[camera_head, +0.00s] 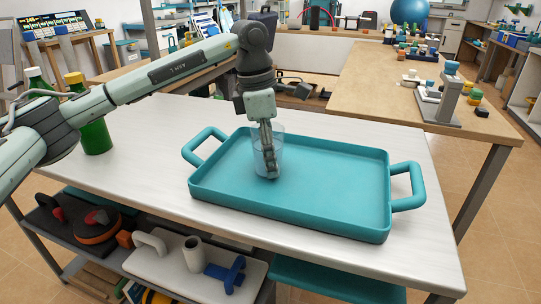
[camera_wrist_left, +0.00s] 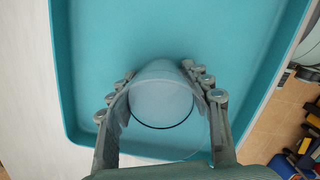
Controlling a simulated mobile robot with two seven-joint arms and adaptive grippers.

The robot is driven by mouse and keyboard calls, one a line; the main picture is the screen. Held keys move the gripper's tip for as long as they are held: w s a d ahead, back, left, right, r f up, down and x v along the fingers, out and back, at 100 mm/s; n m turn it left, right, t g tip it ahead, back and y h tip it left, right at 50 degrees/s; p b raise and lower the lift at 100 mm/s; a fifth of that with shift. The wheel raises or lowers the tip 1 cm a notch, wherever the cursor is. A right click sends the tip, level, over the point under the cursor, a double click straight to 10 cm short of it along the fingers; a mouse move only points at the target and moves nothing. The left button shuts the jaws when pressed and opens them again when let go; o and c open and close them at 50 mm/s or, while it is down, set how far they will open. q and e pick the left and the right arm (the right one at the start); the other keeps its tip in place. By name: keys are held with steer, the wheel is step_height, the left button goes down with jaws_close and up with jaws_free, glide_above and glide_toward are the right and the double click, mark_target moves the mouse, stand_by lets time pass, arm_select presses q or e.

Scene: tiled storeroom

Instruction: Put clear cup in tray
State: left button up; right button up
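The clear cup (camera_head: 258,158) is upright over the left part of the teal tray (camera_head: 290,218), inside its walls. I cannot tell for sure whether its base touches the tray floor. My left gripper (camera_head: 268,160) points down from above, its fingers on either side of the cup and closed against it. The left wrist view shows the cup (camera_wrist_left: 162,95) between both fingers of the left gripper (camera_wrist_left: 160,85), with the tray (camera_wrist_left: 100,45) below. The fingers hide part of the cup in the head view. My right gripper is not in view.
The tray stands on a white table (camera_head: 150,135) and has a handle at each end. Green bottles (camera_head: 95,130) stand at the table's left, behind my left arm. A lower shelf holds several tools. A wooden table (camera_head: 385,85) with assorted items is behind. The tray's right half is empty.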

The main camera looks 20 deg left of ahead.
arm_select(q)
steer(key=shift+o, duration=1.9)
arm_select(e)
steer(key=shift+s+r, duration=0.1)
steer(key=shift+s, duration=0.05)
arm_select(q)
steer(key=shift+r, duration=0.25)
step_height(320, 180, up, 12)
steer(key=a, duration=0.1)
steer(key=shift+s+a+f+p, duration=0.15)
steer(key=shift+s+a+p, duration=0.15)
steer(key=shift+s+a, duration=0.05)
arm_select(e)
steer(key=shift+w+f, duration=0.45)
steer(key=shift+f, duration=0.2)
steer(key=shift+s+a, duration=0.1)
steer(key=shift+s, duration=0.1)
